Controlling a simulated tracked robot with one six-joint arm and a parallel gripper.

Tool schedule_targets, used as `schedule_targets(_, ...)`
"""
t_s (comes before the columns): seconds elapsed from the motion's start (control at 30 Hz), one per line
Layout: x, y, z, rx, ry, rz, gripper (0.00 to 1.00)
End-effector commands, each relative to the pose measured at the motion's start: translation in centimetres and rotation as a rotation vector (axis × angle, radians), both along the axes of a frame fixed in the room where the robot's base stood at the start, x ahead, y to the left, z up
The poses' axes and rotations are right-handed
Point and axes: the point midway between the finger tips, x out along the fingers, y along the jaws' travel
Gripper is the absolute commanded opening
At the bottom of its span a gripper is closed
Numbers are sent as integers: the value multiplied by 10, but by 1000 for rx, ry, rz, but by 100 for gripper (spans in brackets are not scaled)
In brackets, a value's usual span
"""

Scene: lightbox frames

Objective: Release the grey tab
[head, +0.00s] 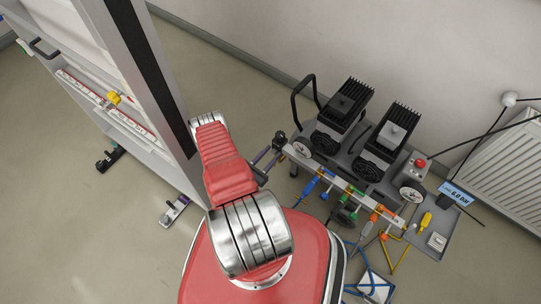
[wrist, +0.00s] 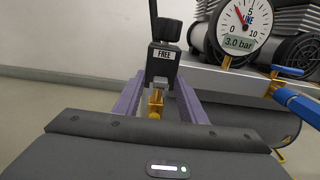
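In the wrist view, the purple fingers of my gripper (wrist: 160,95) stand apart on either side of a dark block (wrist: 160,62) labelled FREE, with a black knob on top. A brass fitting (wrist: 155,103) shows between the fingers below the block. I cannot tell whether the fingers touch the block, and their tips are partly hidden. In the head view, my gripper (head: 267,157) reaches the left end of the metal bar (head: 335,183), by the black knob (head: 280,138). I cannot make out a separate grey tab.
A gauge (wrist: 245,25) reading 3.0 bar and a blue-handled valve (wrist: 298,101) stand to the right. The bar carries more coloured valves, with two black compressors (head: 345,103) (head: 390,135) behind.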

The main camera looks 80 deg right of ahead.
Motion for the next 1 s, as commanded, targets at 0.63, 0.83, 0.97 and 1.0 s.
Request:
schedule_targets(0.63,1,0,0,0,-1,2,0)
schedule_targets(0.83,1,-1,0,-1,-2,3,0)
schedule_targets(0.97,2,-1,1,-2,-1,3,0)
schedule_targets(1.0,2,-1,2,-2,-1,4,0)
